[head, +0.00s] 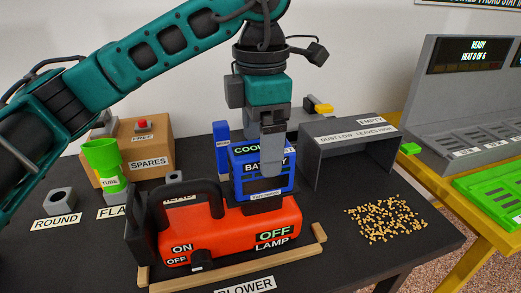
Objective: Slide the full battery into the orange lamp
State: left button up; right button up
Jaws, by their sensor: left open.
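The orange lamp (232,236) lies on the dark bench in the foreground, with a black handle at its left and labels reading OFF, LAMP and ON/OFF. A blue battery (245,183) labelled BATTERY stands upright at the lamp's right end, above a dark socket (265,205). Its lower edge meets the socket in the picture; how deep it sits I cannot tell. My left gripper (271,170) points down at the battery, open, its grey fingers covering part of the battery's face. Whether they touch it is unclear. My right gripper is out of view.
A second blue block (221,148) stands behind. A grey hood (350,150) and a pile of pellets (386,219) are at the right. A green tube (103,160) and the cardboard SPARES box (150,150) are at the left. Wooden strips (245,272) edge the lamp.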

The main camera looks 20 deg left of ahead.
pick_arm(q)
notch_tip(320, 180, up, 10)
jog(key=p, duration=0.2)
jog(key=shift+r, duration=0.2)
dwell(0.6)
